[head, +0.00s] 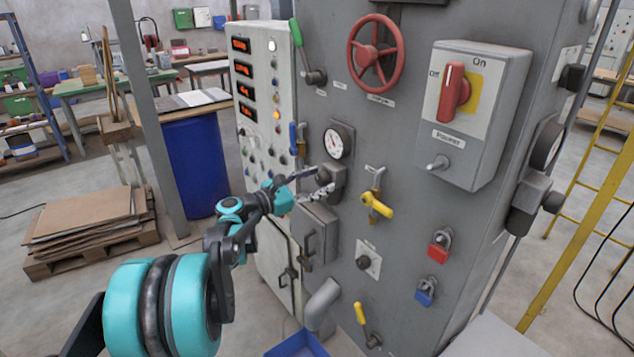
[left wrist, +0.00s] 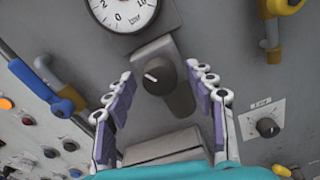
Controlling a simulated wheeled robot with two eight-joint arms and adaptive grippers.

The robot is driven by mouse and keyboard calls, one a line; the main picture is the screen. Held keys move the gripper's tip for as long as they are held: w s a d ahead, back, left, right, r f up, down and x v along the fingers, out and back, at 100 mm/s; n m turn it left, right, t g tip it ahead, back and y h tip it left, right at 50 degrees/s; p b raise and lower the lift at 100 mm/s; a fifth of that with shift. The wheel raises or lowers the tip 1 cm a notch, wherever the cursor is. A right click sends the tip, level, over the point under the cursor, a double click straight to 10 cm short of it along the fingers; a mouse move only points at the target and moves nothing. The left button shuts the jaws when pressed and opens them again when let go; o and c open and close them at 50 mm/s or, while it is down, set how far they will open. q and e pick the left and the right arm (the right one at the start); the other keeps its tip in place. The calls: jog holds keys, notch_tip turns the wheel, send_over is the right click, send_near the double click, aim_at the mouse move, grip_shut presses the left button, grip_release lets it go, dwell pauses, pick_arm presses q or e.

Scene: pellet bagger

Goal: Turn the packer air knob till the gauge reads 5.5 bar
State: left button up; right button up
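The dark round air knob (head: 326,174) sits on a grey block on the machine's front, just below the gauge. In the left wrist view the knob (left wrist: 158,77) has a white mark pointing to the left. The white round gauge (head: 334,143) has a dial whose needle is too small to read; only its lower part (left wrist: 124,12) shows in the left wrist view. My left gripper (head: 318,182) is open in front of the knob, one finger on each side of it in the left wrist view (left wrist: 160,72). I cannot tell whether either finger touches it. My right gripper is out of view.
A yellow-handled valve (head: 376,205) is right of the knob, and a blue-handled valve (head: 294,138) is to its left. A small labelled knob (head: 364,262) sits lower right.

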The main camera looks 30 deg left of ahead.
pick_arm(q)
jog(key=c, duration=0.9)
jog(key=shift+m, duration=0.4)
jog(key=shift+m+p, duration=0.5)
jog(key=shift+m, duration=0.4)
jog(key=m, duration=0.3)
jog(key=shift+m+p, duration=0.3)
jog(key=shift+p, duration=0.1)
jog(key=m+p, duration=0.1)
jog(key=m, duration=0.4)
jog(key=shift+m, duration=0.3)
